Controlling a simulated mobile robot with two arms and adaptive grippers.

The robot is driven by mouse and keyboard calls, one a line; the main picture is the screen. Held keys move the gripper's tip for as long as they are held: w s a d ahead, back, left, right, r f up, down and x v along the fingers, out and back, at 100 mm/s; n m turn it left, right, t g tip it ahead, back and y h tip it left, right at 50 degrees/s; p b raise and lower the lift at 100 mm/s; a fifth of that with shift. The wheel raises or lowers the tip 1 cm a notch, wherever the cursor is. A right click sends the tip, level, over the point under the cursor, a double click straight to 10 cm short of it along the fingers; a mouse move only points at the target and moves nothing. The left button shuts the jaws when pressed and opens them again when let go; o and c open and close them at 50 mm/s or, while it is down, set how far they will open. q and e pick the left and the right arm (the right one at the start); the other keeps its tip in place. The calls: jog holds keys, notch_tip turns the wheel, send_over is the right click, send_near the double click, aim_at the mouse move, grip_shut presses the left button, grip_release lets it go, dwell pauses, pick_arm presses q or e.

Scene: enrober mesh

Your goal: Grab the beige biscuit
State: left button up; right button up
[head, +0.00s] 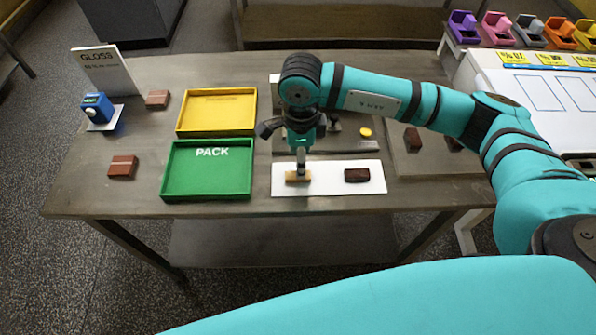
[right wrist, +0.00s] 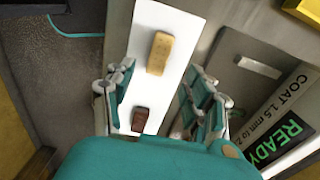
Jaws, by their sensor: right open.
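The beige biscuit (head: 293,178) lies near the left end of a white board (head: 327,187) on the table. In the right wrist view the biscuit (right wrist: 160,53) lies just beyond the fingertips, in line with the gap between them. My right gripper (head: 301,164) points down over the biscuit and hides a little of it. In the right wrist view its fingers (right wrist: 160,78) stand apart, with nothing held. I cannot tell the exact height above the biscuit. My left gripper is in neither view.
A dark brown biscuit (head: 357,175) lies on the same board to the right. A green PACK tray (head: 207,195) and a yellow tray (head: 216,132) stand to the left. Brown blocks (head: 122,167) and a blue device (head: 97,107) sit farther left. A READY display (right wrist: 282,138) shows at right.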

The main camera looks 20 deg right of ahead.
jog(key=shift+f, duration=0.2)
notch_tip(320, 180, down, 4)
jog(key=shift+s+a+r+p, duration=0.1)
jog(key=shift+r+p, duration=0.1)
jog(key=shift+p, duration=1)
jog(key=shift+f, duration=0.65)
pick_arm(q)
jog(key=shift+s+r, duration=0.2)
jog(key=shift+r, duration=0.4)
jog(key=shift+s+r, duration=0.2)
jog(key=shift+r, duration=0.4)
pick_arm(e)
jog(key=c, duration=0.9)
jog(key=shift+c, duration=0.2)
